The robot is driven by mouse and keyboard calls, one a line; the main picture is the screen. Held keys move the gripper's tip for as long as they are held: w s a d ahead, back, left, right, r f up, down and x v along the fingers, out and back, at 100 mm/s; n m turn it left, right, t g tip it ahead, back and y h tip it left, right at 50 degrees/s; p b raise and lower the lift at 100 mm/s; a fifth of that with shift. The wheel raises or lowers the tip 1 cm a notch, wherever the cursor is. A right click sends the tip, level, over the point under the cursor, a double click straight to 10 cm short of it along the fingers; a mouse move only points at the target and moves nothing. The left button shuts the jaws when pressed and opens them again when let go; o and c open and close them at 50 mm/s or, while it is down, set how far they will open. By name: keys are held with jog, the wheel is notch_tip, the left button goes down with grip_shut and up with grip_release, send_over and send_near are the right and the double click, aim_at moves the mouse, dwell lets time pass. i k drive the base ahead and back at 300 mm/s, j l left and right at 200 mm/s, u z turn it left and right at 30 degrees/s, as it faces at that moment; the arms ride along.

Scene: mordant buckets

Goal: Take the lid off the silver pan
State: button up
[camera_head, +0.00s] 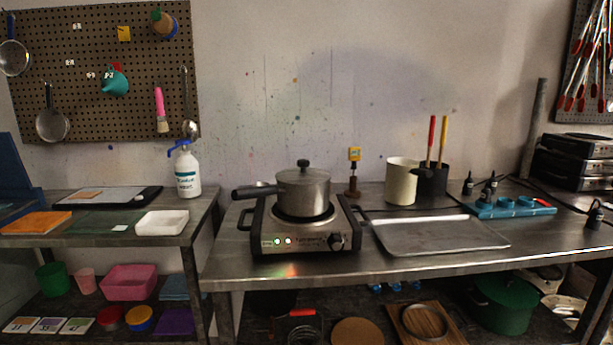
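The silver pan (303,198) stands upright on a small electric hot plate (300,241) at the middle of the steel table. Its dark handle (257,191) points to the left. The lid (303,174) sits on top of the pan, with a black knob (303,163) at its centre. My gripper is not in view.
An empty metal tray (440,234) lies right of the hot plate. Behind it stand a cream container (401,181) and a black pot (431,180) with red and yellow handles. A white pump bottle (187,171) and white tray (162,223) are on the left table.

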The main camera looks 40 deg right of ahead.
aim_at(303, 175)
jog(key=i+j+z, duration=0.15)
jog(key=i+j, duration=0.2)
jog(key=i+j+z, duration=0.15)
jog(key=i+j, duration=0.2)
jog(key=j, duration=0.2)
jog(key=i+j+z, duration=0.15)
jog(key=i+j, duration=0.2)
jog(key=j, duration=0.2)
